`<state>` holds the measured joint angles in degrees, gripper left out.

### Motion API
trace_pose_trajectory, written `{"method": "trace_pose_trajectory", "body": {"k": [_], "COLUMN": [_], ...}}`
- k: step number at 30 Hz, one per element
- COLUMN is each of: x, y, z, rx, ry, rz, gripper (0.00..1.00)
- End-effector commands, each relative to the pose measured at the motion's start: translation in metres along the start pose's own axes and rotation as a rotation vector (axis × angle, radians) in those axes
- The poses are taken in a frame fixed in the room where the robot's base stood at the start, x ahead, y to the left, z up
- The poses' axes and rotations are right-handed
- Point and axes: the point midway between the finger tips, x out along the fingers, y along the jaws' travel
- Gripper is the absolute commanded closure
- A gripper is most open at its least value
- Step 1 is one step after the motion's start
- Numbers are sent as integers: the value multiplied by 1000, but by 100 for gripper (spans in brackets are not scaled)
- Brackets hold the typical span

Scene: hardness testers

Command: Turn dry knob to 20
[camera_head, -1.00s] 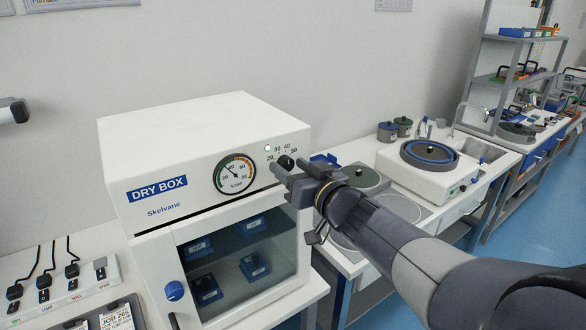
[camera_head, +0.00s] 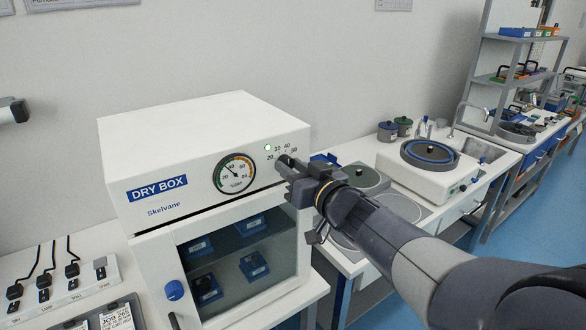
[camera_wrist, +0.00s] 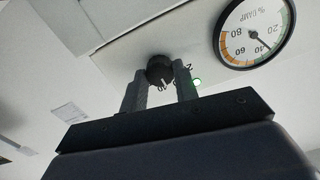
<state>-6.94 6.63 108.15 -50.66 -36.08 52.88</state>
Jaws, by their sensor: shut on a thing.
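The dry knob, a small dark round knob, sits on the upper right front of the white dry box (camera_head: 215,150), below a printed scale of 20, 30, 40 and 50. In the wrist view the knob (camera_wrist: 159,69) shows a white pointer line aimed down in the picture, toward the upside-down scale numbers; a finger hides part of the scale, so I cannot read the exact setting. My gripper (camera_head: 285,166) is shut on the knob, with one finger on each side in the wrist view (camera_wrist: 160,84). In the head view my gripper mostly hides the knob.
A round damp gauge (camera_head: 235,174) is left of the knob, and a lit green lamp (camera_head: 268,147) is near the scale. The box's glass door (camera_head: 240,260) is below. Grinding machines (camera_head: 430,165) stand on the bench to the right.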

Motion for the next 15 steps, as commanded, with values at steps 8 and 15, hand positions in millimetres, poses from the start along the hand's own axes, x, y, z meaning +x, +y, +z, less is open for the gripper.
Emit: {"method": "trace_pose_trajectory", "body": {"k": [8,15], "x": [0,0], "y": [0,0], "z": [1,2], "rx": [-124,-331], "ry": [0,1], "rz": [1,0], "gripper": [94,94]}}
